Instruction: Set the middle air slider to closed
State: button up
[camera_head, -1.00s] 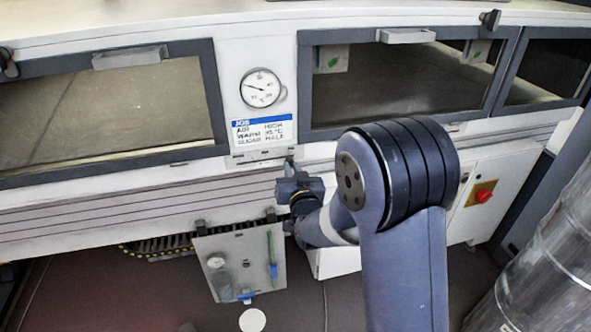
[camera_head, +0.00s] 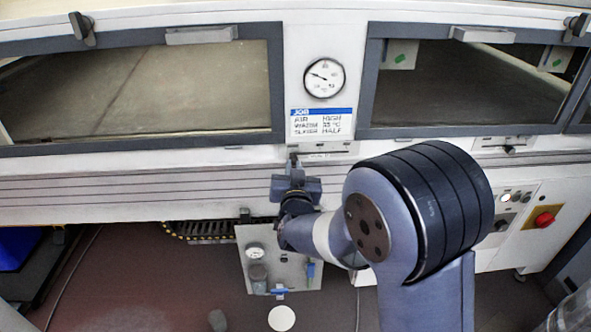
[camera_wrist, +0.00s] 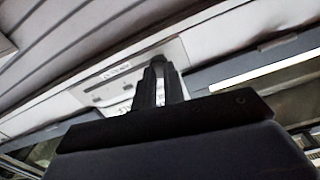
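The middle air slider (camera_head: 328,148) is a pale plate with small markings, under the job card and gauge between two windows. It shows in the wrist view as a light plate (camera_wrist: 104,92). My gripper (camera_head: 293,161) is at the plate's left end in the head view. In the wrist view its two dark fingers (camera_wrist: 159,66) stand close together over the plate, with a dark piece, seemingly the slider knob, between the tips. The fingers hide most of the knob. No other knob shows on the bare part of the plate.
The job card (camera_head: 321,122) lies above the plate, with a round gauge (camera_head: 324,78) over it. Another slider with a dark knob (camera_head: 508,150) is at the right. A hanging panel (camera_head: 290,265) is below my arm. A red button (camera_head: 544,219) is at the right.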

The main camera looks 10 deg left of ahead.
jog(key=o, duration=0.3)
jog(key=shift+w+a+r, duration=0.15)
jog(key=shift+w+r, duration=0.15)
jog(key=shift+w, duration=0.05)
jog(key=shift+s+d+f, duration=0.15)
jog(key=shift+s+d, duration=0.05)
jog(key=shift+s, duration=0.05)
jog(key=o, duration=0.3)
jog(key=shift+s+d+f, duration=0.2)
jog(key=shift+o, duration=0.2)
jog(key=v, duration=1)
jog(key=shift+s, duration=0.3)
jog(key=shift+a, duration=0.2)
jog(key=x, duration=1.3)
jog(key=shift+d, duration=0.2)
